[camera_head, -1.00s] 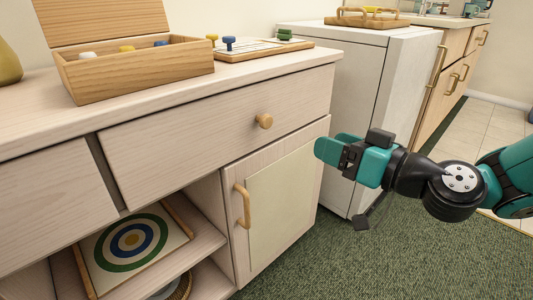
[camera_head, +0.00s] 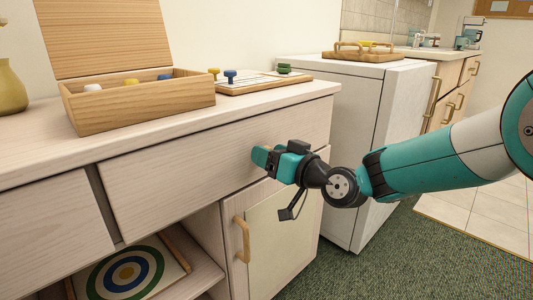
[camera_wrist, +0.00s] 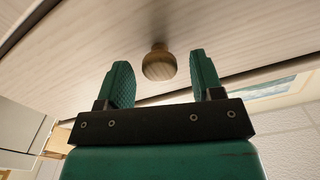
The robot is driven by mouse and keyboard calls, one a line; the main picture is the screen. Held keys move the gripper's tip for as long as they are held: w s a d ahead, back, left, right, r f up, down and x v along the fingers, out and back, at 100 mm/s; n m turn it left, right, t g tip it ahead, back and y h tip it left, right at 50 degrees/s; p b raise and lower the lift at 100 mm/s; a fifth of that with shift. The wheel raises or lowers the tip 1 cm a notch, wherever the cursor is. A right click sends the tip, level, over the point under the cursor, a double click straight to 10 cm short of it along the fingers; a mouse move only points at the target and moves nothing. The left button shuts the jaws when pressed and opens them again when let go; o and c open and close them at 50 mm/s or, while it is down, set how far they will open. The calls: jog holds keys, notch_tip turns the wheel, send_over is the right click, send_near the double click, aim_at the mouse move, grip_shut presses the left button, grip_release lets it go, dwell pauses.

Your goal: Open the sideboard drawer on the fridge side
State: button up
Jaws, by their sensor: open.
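The sideboard drawer on the fridge side (camera_head: 165,165) is shut, its front flush under the sideboard top. Its round wooden knob (camera_wrist: 159,64) shows in the wrist view, just beyond and between my fingertips. In the head view the knob is mostly hidden behind my gripper (camera_head: 264,156). My gripper (camera_wrist: 160,72) is open with teal fingers, one on each side of the knob's line. The fingers do not visibly touch the knob.
A cupboard door (camera_head: 282,237) with a wooden handle is below the drawer. The white fridge (camera_head: 343,140) stands to the right. An open wooden box (camera_head: 145,112) and a pegged board (camera_head: 262,85) sit on the top. Green carpet (camera_head: 390,255) is clear in front.

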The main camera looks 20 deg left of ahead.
jog(key=shift+x, duration=0.8)
grip_shut()
jog(key=shift+d, duration=0.1)
